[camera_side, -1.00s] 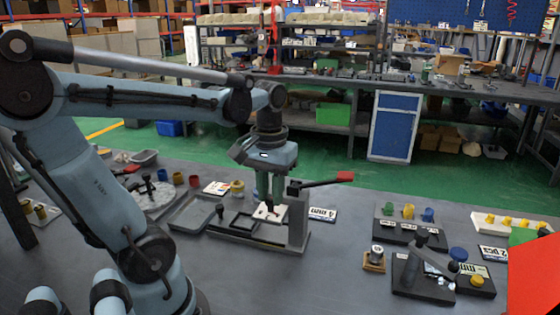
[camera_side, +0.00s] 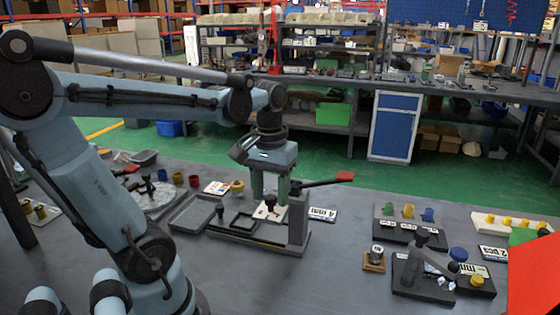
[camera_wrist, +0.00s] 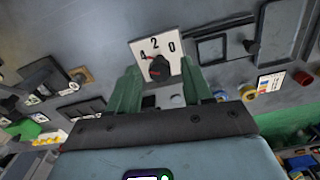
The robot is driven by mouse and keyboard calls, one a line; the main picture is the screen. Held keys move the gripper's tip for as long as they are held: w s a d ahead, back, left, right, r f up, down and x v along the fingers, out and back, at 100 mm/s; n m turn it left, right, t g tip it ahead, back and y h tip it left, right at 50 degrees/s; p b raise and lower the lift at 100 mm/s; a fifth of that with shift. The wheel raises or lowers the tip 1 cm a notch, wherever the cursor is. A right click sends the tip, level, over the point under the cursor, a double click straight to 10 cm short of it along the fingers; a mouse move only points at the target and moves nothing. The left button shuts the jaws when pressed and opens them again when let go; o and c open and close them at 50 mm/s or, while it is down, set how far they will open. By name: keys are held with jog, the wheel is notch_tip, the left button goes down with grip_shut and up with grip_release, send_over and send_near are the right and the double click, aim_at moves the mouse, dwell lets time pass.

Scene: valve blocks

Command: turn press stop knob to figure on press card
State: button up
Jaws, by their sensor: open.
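The press (camera_side: 258,232) stands mid-table, a dark frame with a red-tipped lever (camera_side: 325,182). Its stop knob (camera_wrist: 159,69) is black with a red mark and sits on a white dial plate (camera_wrist: 139,45) figured 4, 2 and 0. The red mark is on the knob's upper-left side in the wrist view; I cannot tell exactly which figure it meets. The press card (camera_side: 322,214), reading 4 mm, lies right of the press. My gripper (camera_side: 270,200) points down above the dial. Its green fingers are open, one on each side of the knob in the wrist view (camera_wrist: 160,66), apart from it.
The lever reaches out to the right close to my fingers. A grey tray (camera_side: 190,214) and a yellow ring (camera_side: 237,186) are left of the press. A clamp fixture (camera_side: 425,280) and a block of coloured pegs (camera_side: 405,228) stand right.

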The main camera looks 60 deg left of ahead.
aim_at(271, 197)
jog(key=shift+r, duration=0.1)
notch_tip(271, 197, up, 12)
dwell(0.5)
